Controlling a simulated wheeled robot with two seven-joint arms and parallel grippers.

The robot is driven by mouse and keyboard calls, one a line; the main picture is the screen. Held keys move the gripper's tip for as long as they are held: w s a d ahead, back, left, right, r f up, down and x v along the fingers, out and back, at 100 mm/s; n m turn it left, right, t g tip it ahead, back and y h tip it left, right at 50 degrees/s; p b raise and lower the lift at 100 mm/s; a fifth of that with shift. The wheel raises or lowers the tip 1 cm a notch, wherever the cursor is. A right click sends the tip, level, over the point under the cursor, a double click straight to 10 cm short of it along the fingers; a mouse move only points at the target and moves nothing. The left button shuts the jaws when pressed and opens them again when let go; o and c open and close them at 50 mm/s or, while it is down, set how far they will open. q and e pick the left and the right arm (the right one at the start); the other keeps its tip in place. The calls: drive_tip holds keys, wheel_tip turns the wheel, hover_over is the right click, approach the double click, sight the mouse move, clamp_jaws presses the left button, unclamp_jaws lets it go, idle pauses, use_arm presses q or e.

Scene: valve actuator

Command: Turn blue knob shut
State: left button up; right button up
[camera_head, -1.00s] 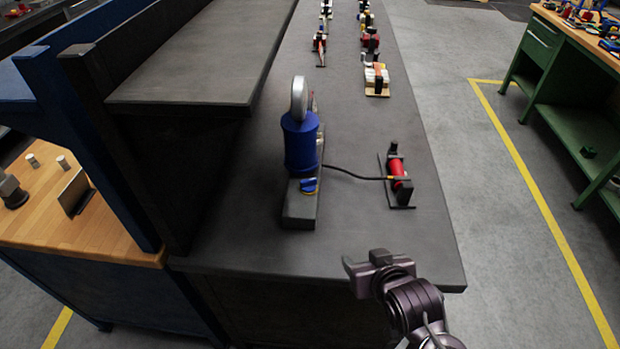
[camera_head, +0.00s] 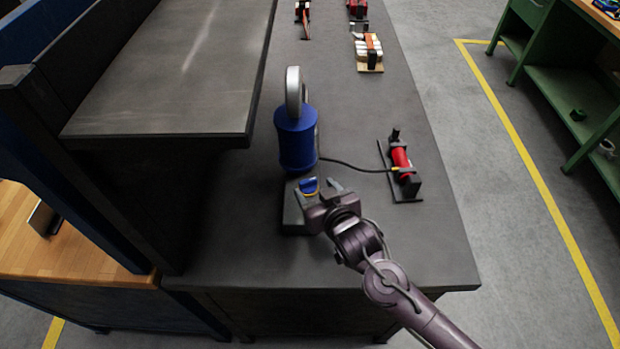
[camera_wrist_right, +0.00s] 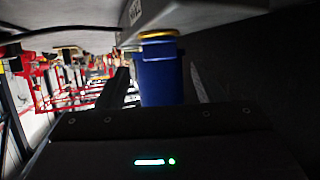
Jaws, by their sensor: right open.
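The blue knob (camera_head: 310,185) with a yellow rim sits on the front part of the dark grey base block (camera_head: 293,218) of the valve actuator, whose blue cylinder (camera_head: 295,140) stands behind it. My right gripper (camera_head: 317,190) is open at the knob, with its fingertips reaching to either side of it. In the right wrist view, the blue knob (camera_wrist_right: 161,75) and its yellow ring stand out from the grey block (camera_wrist_right: 190,18), between my two dark fingers. I cannot tell whether the fingers touch it. My left gripper is not in view.
A red cylinder device (camera_head: 401,160) stands to the right, joined by a black cable. A raised dark shelf (camera_head: 170,75) overhangs the left side. The dark bench top (camera_head: 430,240) is clear at the front right. A block with white parts (camera_head: 369,50) lies farther back.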

sight(308, 180)
drive_tip(key=x, duration=0.2)
drive_tip(key=shift+w+a+f, duration=0.15)
drive_tip(key=shift+w+a, duration=0.05)
drive_tip(key=shift+w, duration=0.15)
drive_tip(key=shift+w+a+f, duration=0.15)
drive_tip(key=shift+w+f, duration=0.15)
drive_tip(key=shift+w, duration=0.15)
drive_tip(key=c, duration=1)
drive_tip(key=shift+a+r+m+t+h+p, duration=0.15)
drive_tip(key=shift+m+t+h+p, duration=0.1)
drive_tip(key=shift+m+h, duration=0.5)
drive_tip(key=shift+a+m+t+h+p, duration=0.15)
drive_tip(key=shift+a+m+h+p, duration=0.1)
drive_tip(key=shift+m+h, duration=1.3)
drive_tip(key=shift+h, duration=0.4)
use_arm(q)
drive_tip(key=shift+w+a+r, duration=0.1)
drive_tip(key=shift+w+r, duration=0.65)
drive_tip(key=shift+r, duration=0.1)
use_arm(e)
drive_tip(key=shift+d, duration=0.1)
drive_tip(key=o, duration=1)
